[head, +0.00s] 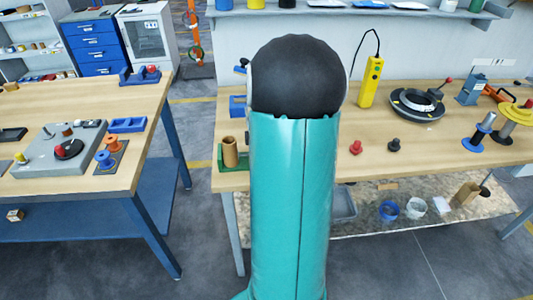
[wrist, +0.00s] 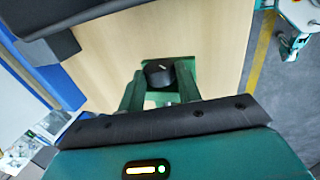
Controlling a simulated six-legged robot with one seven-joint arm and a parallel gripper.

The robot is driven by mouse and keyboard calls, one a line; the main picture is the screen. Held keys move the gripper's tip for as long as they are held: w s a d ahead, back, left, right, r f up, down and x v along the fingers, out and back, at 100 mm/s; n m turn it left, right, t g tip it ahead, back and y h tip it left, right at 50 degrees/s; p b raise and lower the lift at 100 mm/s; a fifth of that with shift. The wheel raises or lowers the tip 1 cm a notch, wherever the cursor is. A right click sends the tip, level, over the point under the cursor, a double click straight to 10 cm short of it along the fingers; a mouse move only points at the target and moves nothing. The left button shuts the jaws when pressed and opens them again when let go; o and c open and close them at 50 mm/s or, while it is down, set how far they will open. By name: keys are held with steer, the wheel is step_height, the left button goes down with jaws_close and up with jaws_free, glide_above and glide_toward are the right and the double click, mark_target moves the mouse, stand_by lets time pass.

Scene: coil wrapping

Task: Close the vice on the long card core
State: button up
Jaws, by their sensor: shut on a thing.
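A brown card core (head: 230,150) stands upright in a green vice (head: 219,157) near the front left edge of the bench in the head view. My arm hides the right part of the vice. In the wrist view, my gripper (wrist: 160,84) has its two green fingers on either side of a round black knob (wrist: 159,72) with a white mark. It is shut on this knob. Green parts, seemingly of the vice, show behind the knob. The card core cannot be made out in the wrist view. My gripper is hidden in the head view.
The bench (head: 420,158) also holds a yellow pendant (head: 371,82), a black ring device (head: 417,104), a red knob (head: 356,147) and spools at the right. A second table (head: 105,175) stands at the left, with a floor gap between. A wall shelf (head: 400,14) runs above.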

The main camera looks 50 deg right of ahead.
stand_by(0.3)
steer(key=shift+w+d+g+y, duration=0.1)
steer(key=shift+d+g+y, duration=0.1)
steer(key=shift+g+y, duration=0.5)
steer(key=shift+w+d+g+y, duration=0.1)
steer(key=shift+d+g+y, duration=0.05)
steer(key=shift+g+y, duration=0.55)
steer(key=shift+w+d+f+g+y, duration=0.1)
steer(key=shift+w+d+g+y, duration=0.15)
steer(key=shift+g+y, duration=0.6)
steer(key=shift+d+g+y, duration=0.1)
steer(key=shift+g+y, duration=0.15)
steer(key=shift+y, duration=0.4)
steer(key=o, duration=0.6)
